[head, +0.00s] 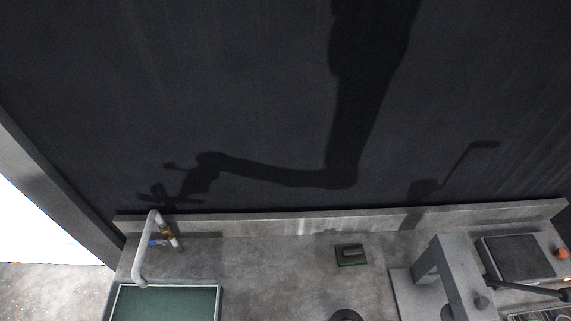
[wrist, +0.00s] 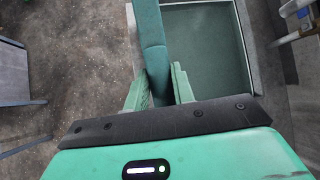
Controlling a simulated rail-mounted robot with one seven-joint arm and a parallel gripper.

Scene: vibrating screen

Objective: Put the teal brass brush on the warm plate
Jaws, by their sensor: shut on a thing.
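The teal brass brush (wrist: 150,38) shows in the wrist view as a long teal bar running up from between the fingers to the top edge. Its bristles cannot be made out. My gripper (wrist: 159,88) is shut on it, with one green finger on each side. In the head view neither my gripper nor the brush shows; only the arm's shadow falls on the dark wall. What looks like the warm plate, a grey unit with a dark square top (head: 516,257), stands at the right end of the counter in the head view. It does not show in the wrist view.
A green-lined sink (head: 165,287) with a curved tap (head: 140,255) is at the counter's left; its rim (wrist: 244,50) shows beyond the brush. A small green pad bearing a block (head: 351,250) lies mid-counter. A grey stand (head: 455,275) rises left of the plate.

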